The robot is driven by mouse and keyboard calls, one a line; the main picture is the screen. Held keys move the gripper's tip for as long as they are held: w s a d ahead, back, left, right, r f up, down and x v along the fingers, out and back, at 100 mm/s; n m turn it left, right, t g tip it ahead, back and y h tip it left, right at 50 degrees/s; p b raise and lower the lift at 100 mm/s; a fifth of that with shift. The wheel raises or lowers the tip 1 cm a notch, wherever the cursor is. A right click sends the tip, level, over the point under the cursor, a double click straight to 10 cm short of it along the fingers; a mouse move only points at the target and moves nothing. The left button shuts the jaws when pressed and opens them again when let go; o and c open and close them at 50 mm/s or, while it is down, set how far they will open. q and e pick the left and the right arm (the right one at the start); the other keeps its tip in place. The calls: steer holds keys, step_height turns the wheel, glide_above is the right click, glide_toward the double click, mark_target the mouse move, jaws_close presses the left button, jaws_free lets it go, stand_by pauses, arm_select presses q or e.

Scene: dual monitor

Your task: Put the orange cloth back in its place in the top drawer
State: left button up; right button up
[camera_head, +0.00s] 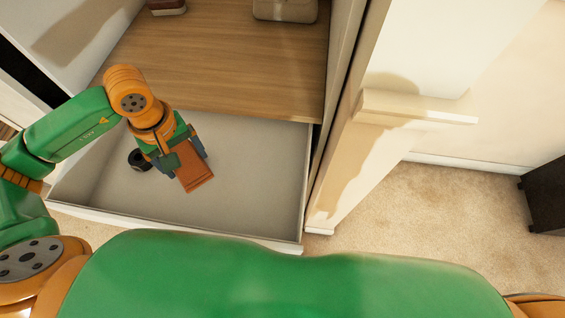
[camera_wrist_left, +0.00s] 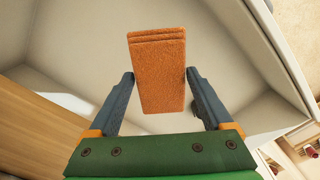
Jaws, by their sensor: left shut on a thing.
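The orange cloth (camera_head: 196,173), a folded rectangular stack, is held by my left gripper (camera_head: 182,163) over the open drawer (camera_head: 255,185). In the left wrist view the cloth (camera_wrist_left: 158,72) sits between the two fingers, its folded edge facing up in the picture. The left gripper (camera_wrist_left: 160,84) is shut on it. The drawer is pulled out, with a pale grey floor and walls, below a wooden surface. I cannot tell whether the cloth touches the drawer floor. My right gripper is not in view.
A small black round object (camera_head: 138,159) lies in the drawer, left of the gripper. The wooden surface (camera_head: 240,75) above carries a beige item (camera_head: 285,9) at the back. An open white door (camera_head: 372,150) stands right of the drawer. The drawer's right part is clear.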

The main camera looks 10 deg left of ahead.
arm_select(q)
steer(key=shift+w+d+f+p, duration=0.2)
steer(key=shift+d+f+p, duration=0.1)
steer(key=shift+d, duration=0.25)
steer(key=shift+w+d+f+p, duration=0.15)
steer(key=shift+d+f+p, duration=0.15)
steer(key=shift+d, duration=0.2)
steer(key=w+d+f+p, duration=0.1)
steer(key=w+d+f, duration=0.15)
steer(key=d, duration=0.25)
glide_above(255, 177)
step_height(255, 177, down, 7)
steer(key=shift+r, duration=0.2)
step_height(255, 177, down, 3)
steer(key=shift+r, duration=0.15)
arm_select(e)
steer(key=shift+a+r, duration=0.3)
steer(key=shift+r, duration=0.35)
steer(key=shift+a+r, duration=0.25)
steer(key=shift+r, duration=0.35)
arm_select(q)
steer(key=shift+f, duration=0.25)
steer(key=o, duration=1.1)
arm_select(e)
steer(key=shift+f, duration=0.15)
